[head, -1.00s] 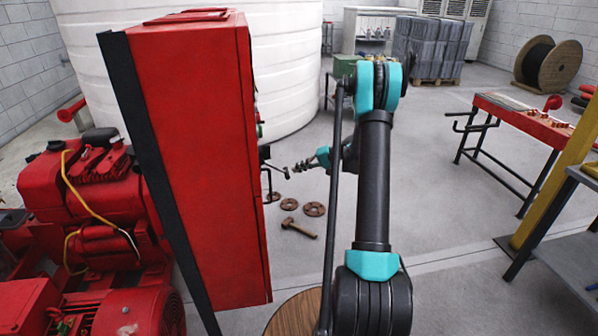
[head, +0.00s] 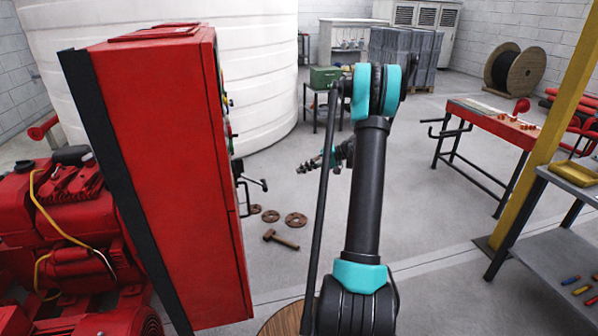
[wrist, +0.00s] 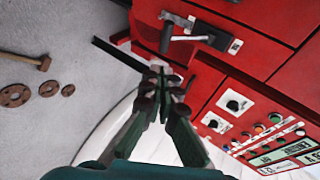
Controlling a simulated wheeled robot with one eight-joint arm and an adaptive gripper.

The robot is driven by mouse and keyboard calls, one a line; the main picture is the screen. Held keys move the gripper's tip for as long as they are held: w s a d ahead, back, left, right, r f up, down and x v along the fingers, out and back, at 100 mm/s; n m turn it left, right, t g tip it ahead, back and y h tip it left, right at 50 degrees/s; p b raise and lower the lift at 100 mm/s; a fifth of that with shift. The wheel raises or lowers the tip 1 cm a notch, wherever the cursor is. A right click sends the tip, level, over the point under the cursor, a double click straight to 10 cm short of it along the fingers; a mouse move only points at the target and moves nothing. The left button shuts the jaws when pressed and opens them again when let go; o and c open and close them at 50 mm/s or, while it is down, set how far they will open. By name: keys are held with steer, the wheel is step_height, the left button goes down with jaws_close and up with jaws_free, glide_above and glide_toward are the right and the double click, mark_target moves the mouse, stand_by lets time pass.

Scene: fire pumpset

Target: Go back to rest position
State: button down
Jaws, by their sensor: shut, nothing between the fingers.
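My gripper (head: 303,168) shows small in the head view, to the right of the red control cabinet (head: 175,180), with free air between them. In the wrist view my gripper (wrist: 164,76) is shut and empty, its fingertips together. There the cabinet's front (wrist: 240,90) fills the right side, with a dark lever handle (wrist: 190,36), knobs and several coloured buttons. In the head view my arm rises in front of me and bends at a teal joint, with the forearm reaching away and to the left.
A hammer (head: 281,239) and flanges (head: 296,219) lie on the floor. A white tank (head: 265,80) stands behind the cabinet, a red engine (head: 70,225) at left. A red workbench (head: 490,125), yellow post (head: 545,130) and grey shelf (head: 560,265) stand at right. Open floor lies between.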

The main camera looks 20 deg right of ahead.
steer(key=s+a+r+g+h, duration=0.1)
steer(key=s+a+r+h, duration=0.15)
steer(key=s+a, duration=0.45)
steer(key=s+a+r+h, duration=0.1)
steer(key=s+a+h, duration=0.2)
steer(key=s, duration=0.8)
steer(key=s+f+n+h, duration=0.1)
steer(key=s+f+h, duration=0.1)
steer(key=s, duration=0.8)
steer(key=s+d+f+n+t+h, duration=0.1)
steer(key=s+f+h, duration=0.2)
steer(key=s, duration=0.8)
steer(key=shift+d+h, duration=0.25)
steer(key=shift+h, duration=0.4)
steer(key=shift+a, duration=0.1)
